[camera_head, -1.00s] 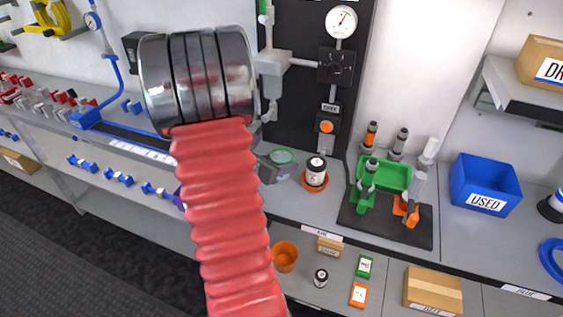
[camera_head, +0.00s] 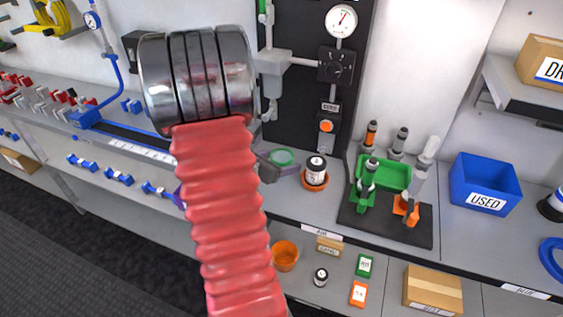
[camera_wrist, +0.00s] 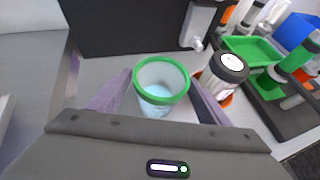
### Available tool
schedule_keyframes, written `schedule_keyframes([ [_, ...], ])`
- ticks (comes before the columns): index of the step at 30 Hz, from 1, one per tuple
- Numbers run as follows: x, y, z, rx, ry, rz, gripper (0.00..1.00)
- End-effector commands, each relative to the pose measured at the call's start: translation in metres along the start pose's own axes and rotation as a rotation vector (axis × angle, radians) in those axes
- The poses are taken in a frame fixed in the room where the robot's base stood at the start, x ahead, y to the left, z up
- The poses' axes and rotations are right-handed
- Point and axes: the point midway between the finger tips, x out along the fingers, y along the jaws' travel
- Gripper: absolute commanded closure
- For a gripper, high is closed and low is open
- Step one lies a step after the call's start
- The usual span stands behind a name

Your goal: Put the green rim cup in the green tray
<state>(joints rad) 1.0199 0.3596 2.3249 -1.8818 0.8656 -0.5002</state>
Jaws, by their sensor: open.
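The green rim cup (camera_wrist: 161,80) stands upright on the counter in the wrist view, with pale blue-white contents inside. My gripper (camera_wrist: 160,92) is open, with one finger to each side of the cup; whether either touches it I cannot tell. In the head view only the cup's green rim (camera_head: 282,157) shows clearly, beside my gripper (camera_head: 271,168), which is partly hidden behind my red arm sleeve. The green tray (camera_head: 394,175) lies to the right, on a black mat; it also shows in the wrist view (camera_wrist: 254,50).
A black-lidded jar (camera_head: 316,171) on an orange dish stands just right of the cup. Bottles and a green-and-orange stand surround the tray. A blue USED bin (camera_head: 486,184) is farther right. The black panel (camera_head: 309,75) rises behind the cup.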

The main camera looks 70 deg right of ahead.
Motion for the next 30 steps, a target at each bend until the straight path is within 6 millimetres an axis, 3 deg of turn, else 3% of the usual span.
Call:
schedule_keyframes([
  [8, -0.028, 0.001, 0.001, 0.0, -0.001, 0.003, 0.29],
  [24, -0.106, 0.001, 0.001, 0.0, -0.001, 0.002, 0.29],
  [30, -0.119, 0.0, 0.0, 0.0, 0.0, 0.0, 0.29],
])
